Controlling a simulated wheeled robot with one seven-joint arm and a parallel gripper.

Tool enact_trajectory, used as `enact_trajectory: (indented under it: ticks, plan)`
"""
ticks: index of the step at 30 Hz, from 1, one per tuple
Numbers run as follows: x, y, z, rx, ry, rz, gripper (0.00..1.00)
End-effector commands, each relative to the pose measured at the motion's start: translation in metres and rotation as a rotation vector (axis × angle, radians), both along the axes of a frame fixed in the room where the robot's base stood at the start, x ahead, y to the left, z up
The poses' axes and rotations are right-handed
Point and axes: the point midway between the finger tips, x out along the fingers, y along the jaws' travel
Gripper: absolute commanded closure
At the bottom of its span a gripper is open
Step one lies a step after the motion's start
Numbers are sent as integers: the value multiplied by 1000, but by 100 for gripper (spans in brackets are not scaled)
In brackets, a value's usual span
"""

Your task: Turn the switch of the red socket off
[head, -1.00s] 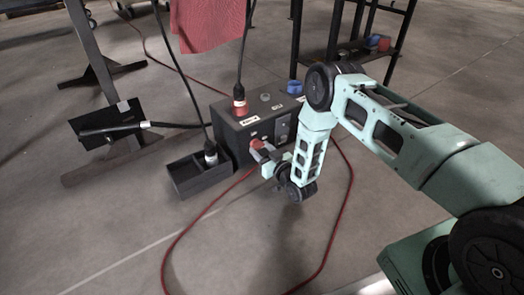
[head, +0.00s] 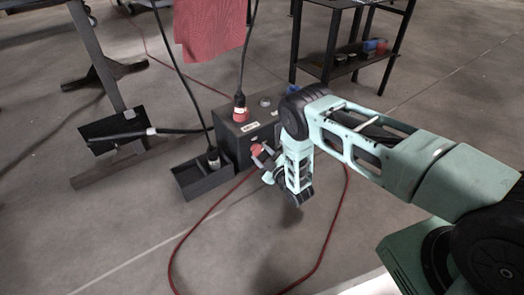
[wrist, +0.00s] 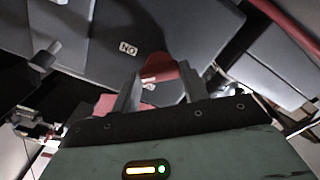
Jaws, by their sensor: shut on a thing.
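The red socket with its plug (head: 240,112) sits on top of the dark box, and a black cable rises from it. The red switch (head: 257,149) is at the front of the box, at my gripper (head: 262,157). In the wrist view, the red switch (wrist: 160,68) shows between the two fingers of my gripper (wrist: 160,88), which is shut on it. An ON label (wrist: 128,47) lies beside it on the grey face. The switch's exact angle is hard to tell, and my arm hides much of the box's front.
A black open tray (head: 205,181) with a plug (head: 213,157) stands left of the box (head: 262,127). A red cable (head: 203,222) loops over the floor. A red cloth (head: 210,30) hangs above. A black shelf stand (head: 335,68) is behind. Floor in front is mostly clear.

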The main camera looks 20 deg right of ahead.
Motion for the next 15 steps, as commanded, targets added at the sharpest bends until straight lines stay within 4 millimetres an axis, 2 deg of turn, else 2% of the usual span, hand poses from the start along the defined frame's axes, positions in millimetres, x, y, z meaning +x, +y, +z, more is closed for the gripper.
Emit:
enact_trajectory:
  ticks: [15]
  plan:
    - [-2, 0, 0, -467, -148, 3, 79]
